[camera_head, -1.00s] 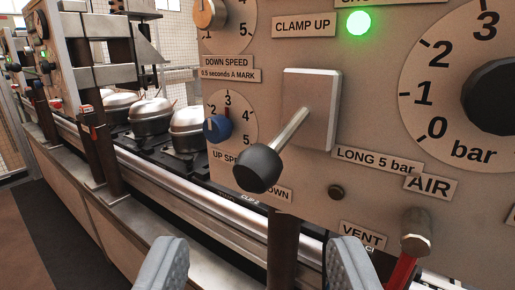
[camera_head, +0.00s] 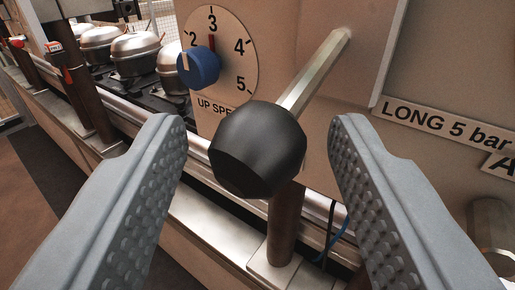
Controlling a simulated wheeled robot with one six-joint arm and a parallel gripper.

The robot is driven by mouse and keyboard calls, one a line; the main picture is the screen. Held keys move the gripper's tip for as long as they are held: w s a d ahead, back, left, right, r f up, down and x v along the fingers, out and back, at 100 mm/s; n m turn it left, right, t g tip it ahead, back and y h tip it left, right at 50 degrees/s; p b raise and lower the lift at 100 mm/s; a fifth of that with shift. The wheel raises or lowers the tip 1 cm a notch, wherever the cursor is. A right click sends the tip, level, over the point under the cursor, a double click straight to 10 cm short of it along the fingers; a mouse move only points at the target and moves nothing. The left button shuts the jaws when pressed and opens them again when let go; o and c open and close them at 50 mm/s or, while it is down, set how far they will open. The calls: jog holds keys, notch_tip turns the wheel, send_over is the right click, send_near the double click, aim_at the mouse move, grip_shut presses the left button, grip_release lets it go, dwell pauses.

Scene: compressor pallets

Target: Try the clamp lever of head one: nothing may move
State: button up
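The clamp lever is a bright metal rod (camera_head: 312,75) with a black faceted knob (camera_head: 258,150) at its near lower end. The rod slants from upper right down to the knob, out from a square plate (camera_head: 365,40) on the control panel. My gripper (camera_head: 253,135) is open, with one grey ribbed finger on each side of the knob. Gaps show between the knob and both fingers; the right one is narrow. The knob hides part of the panel's lower edge. The CLAMP UP label and green lamp are out of view.
A blue UP SPEED dial (camera_head: 198,67) sits left of the lever. A LONG 5 bar label (camera_head: 445,125) and a metal valve end (camera_head: 491,225) are at right. A brown post (camera_head: 286,225) stands below the knob. Silver compressors (camera_head: 136,55) line the conveyor behind left.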

grip_shut()
jog(key=shift+r, duration=0.25)
jog(key=shift+s+a+r+m+g, duration=0.1)
jog(key=shift+r+m+g, duration=0.5)
jog(key=shift+g, duration=0.3)
notch_tip(320, 180, up, 5)
jog(key=m+g+y, duration=0.2)
jog(key=m+g, duration=0.1)
jog(key=g, duration=0.3)
send_over(278, 138)
jog(key=shift+r, duration=0.1)
